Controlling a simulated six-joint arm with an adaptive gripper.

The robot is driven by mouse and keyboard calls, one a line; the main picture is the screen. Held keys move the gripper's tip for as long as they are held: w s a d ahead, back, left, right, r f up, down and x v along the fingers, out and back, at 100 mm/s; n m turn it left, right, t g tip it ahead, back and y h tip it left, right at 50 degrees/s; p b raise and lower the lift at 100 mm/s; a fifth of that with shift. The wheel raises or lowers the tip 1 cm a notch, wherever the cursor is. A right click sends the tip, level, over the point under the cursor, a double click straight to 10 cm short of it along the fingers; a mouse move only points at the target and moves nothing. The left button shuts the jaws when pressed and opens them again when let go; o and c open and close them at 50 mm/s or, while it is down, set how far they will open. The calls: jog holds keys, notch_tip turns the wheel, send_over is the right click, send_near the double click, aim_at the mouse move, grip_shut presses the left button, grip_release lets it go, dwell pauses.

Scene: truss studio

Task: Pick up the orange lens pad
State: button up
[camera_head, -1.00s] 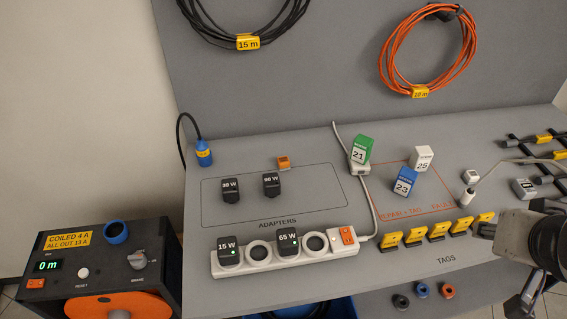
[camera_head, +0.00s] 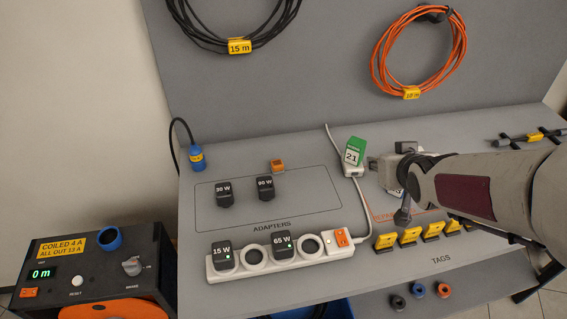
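A small orange block (camera_head: 278,166) sits on the grey bench, at the upper edge of the outlined adapters area, just above the 90 W adapter (camera_head: 265,188). It looks the most like the lens pad, but I cannot read any marking on it. My gripper (camera_head: 378,168) is to the right of it, past the green 21 block (camera_head: 356,148), well apart from the orange block. It points left at the end of my arm. Its fingers are small and partly hidden, and I cannot tell whether they are open.
A white power strip (camera_head: 285,258) with adapters lies in front. A white cable and its small connector (camera_head: 354,171) run between the orange block and my gripper. Yellow tags (camera_head: 409,236) line the bench front. Several rings, one orange (camera_head: 443,290), are below.

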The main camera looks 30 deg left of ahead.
jog(key=a+f+n+y, duration=0.25)
jog(key=a+f, duration=0.35)
jog(key=a, duration=0.6)
jog(key=n+g+y, duration=0.2)
jog(key=y, duration=0.1)
send_near(278, 164)
jog(key=shift+w+a+f+m, duration=0.25)
jog(key=shift+w+a+f, duration=0.1)
jog(key=shift+f, duration=0.1)
jog(key=shift+f, duration=0.1)
jog(key=shift+x, duration=1.25)
jog(key=shift+w+a, duration=0.1)
jog(key=shift+x, duration=2.5)
jog(key=shift+a, duration=0.15)
